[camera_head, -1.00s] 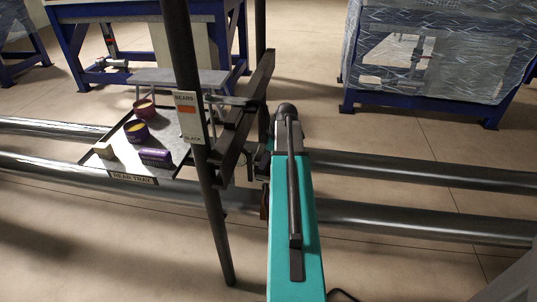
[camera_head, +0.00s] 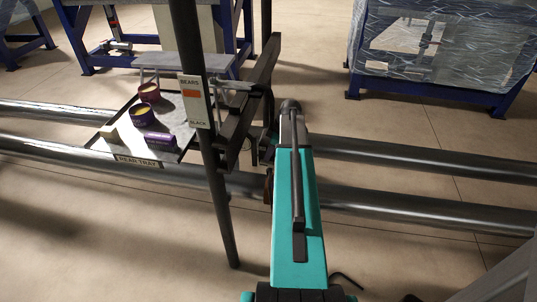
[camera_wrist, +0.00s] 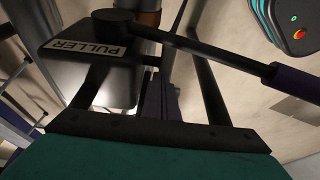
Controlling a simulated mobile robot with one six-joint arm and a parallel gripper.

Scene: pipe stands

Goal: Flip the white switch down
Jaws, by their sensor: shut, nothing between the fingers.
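I cannot pick out a white switch in either view. A pale sign (camera_head: 195,101) with an orange patch and the words BEARS and BLACK is fixed on a dark upright post in the head view. My teal arm reaches away from me, right of that post, and hides its own end there. In the wrist view my gripper (camera_wrist: 160,97) shows as dark parts above the teal wrist, shut and empty. Beyond it is a dark plate (camera_wrist: 85,75) labelled PULLER.
A tray (camera_head: 128,159) at left holds cups and small boxes. Long grey pipes (camera_head: 430,164) cross the floor. A blue-framed table (camera_head: 72,30) stands at back left, a wrapped one (camera_head: 455,55) at back right. A rounded teal-edged device (camera_wrist: 290,22) shows in the wrist view.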

